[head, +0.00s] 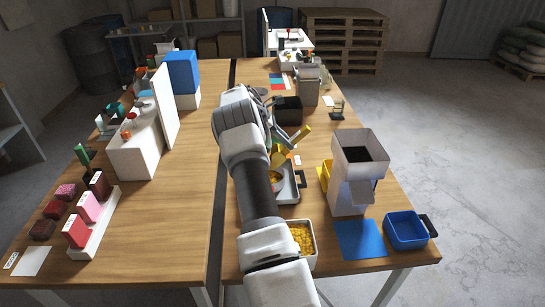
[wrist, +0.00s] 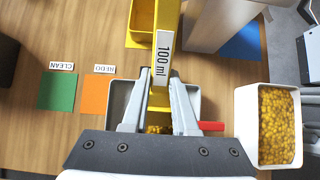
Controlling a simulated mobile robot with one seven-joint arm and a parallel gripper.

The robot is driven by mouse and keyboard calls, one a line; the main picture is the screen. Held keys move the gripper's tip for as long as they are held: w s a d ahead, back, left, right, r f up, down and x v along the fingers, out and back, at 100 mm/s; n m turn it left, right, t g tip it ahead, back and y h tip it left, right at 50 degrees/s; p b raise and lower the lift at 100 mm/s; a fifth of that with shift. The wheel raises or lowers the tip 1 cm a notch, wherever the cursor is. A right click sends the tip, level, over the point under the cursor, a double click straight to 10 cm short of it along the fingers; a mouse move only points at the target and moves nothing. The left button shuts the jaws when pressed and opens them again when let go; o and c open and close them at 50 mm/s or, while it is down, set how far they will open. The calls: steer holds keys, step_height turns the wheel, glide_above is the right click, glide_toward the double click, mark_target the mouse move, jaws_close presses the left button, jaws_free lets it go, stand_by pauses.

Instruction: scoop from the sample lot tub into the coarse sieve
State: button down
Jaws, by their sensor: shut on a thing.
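My gripper (wrist: 158,100) is shut on the yellow handle of a scoop (wrist: 162,50) marked "100 ml". In the head view the scoop handle (head: 304,134) sticks up, tilted, beside my arm. Yellow grains show below the fingers, apparently in the scoop's bowl. No label identifies the coarse sieve.
A grey hopper (head: 350,185) stands right of the tray, with a yellow bin (head: 324,172) beside it. A blue tray (head: 404,228) and blue mat (head: 360,239) are at the front right. Green CLEAN (wrist: 57,91) and orange REDO (wrist: 96,96) cards lie nearby.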

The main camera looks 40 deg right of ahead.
mark_target(296, 140)
steer(key=shift+s+d+f+t+y+p, duration=0.1)
steer(key=shift+s+d+t+y+p, duration=0.65)
steer(key=shift+d+y, duration=0.2)
steer(key=shift+s+d+f+t+y, duration=0.45)
steer(key=shift+d+f+y, duration=0.1)
steer(key=shift+f, duration=0.1)
steer(key=f+t+y, duration=0.1)
steer(key=s+d+f+t+y+b, duration=0.1)
steer(key=f+y, duration=0.1)
steer(key=s+d+f+t+y, duration=0.1)
steer(key=f, duration=0.1)
steer(key=shift+d+t+b, duration=0.25)
steer(key=shift+t+b, duration=0.1)
steer(key=shift+t, duration=0.05)
step_height(296, 140, up, 6)
steer(key=p, duration=0.2)
